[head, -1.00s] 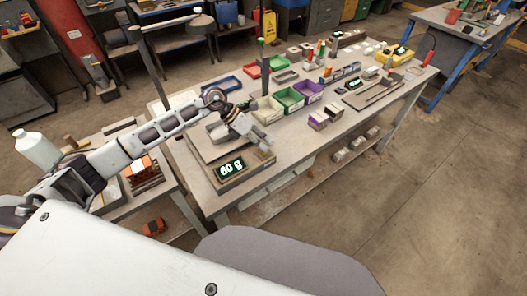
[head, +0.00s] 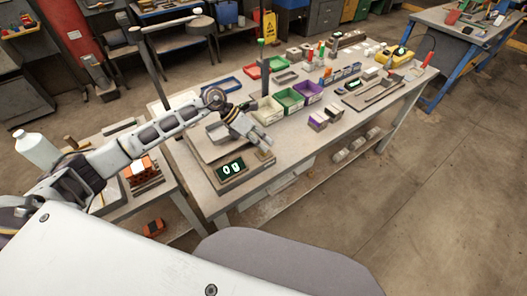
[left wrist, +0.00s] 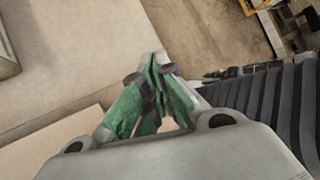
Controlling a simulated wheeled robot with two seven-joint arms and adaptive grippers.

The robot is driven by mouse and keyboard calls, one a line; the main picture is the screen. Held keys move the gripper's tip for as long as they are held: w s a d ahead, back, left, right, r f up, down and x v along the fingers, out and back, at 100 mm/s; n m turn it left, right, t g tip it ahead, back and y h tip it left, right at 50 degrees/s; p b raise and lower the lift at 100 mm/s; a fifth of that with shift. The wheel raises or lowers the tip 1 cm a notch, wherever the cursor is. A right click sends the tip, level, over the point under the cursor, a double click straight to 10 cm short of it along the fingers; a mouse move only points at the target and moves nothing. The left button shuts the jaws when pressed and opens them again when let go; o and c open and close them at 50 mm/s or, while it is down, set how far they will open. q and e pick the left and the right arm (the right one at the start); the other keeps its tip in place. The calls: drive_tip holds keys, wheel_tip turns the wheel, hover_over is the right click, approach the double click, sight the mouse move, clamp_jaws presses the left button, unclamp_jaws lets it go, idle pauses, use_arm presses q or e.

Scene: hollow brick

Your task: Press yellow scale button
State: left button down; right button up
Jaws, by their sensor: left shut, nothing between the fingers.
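The scale (head: 238,182) sits at the near left corner of the workbench, with its dark display (head: 232,168) reading 0 g. A metal tray (head: 217,132) rests on its plate. My left gripper (head: 262,148) is over the scale's right side, just right of the display and pointing down to the right. In the left wrist view its green-padded fingers (left wrist: 155,65) are shut together with nothing between them. I cannot make out the yellow button clearly; a small yellowish patch shows near the fingertips. I cannot tell whether the fingers touch the scale. My right gripper is not in view.
Green (head: 289,101), purple (head: 309,92) and blue bins stand behind the gripper on the workbench. Small purple-topped boxes (head: 319,121) lie to its right. A thin upright post (head: 263,70) rises behind the bins.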

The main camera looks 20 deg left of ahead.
use_arm(q)
drive_tip(key=shift+r, duration=0.45)
drive_tip(key=shift+r, duration=0.25)
drive_tip(key=shift+r+p, duration=1.05)
drive_tip(key=shift+r, duration=0.45)
drive_tip(key=shift+r+p, duration=0.35)
drive_tip(key=shift+r, duration=0.45)
